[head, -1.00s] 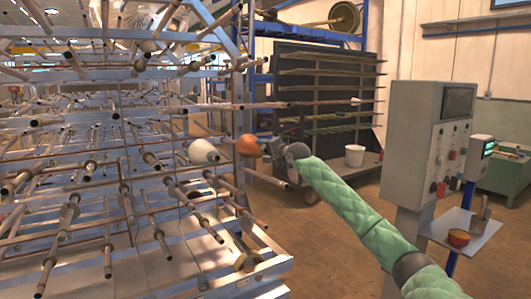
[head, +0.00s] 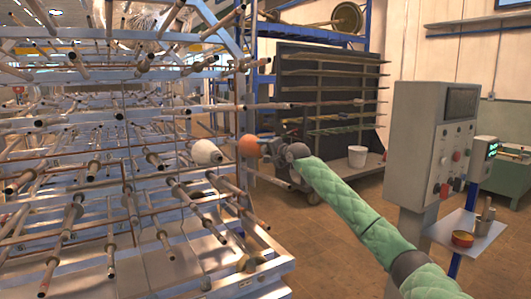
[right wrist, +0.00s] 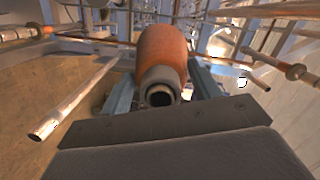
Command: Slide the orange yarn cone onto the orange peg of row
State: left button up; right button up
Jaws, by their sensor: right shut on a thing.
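The orange yarn cone (head: 248,146) is held in front of the rack at its right side in the head view. My right gripper (head: 269,148) is shut on it. In the right wrist view the cone (right wrist: 163,55) points away from me, with its hollow grey end towards the camera between the fingers (right wrist: 160,95). A white yarn cone (head: 205,151) sits on a rack peg just left of the orange one. I cannot tell which peg is the orange one. My left gripper is not in view.
The rack (head: 190,72) with many protruding pegs fills the left side. Bare pegs (right wrist: 75,100) stick out on both sides of my gripper. A grey control cabinet (head: 432,140) stands right of my arm, with a small shelf (head: 478,229).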

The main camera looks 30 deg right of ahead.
jog(key=shift+w+r, duration=0.1)
jog(key=shift+w, duration=0.3)
jog(key=o, duration=1.7)
jog(key=shift+b+v, duration=1.2)
jog(key=shift+v, duration=2.7)
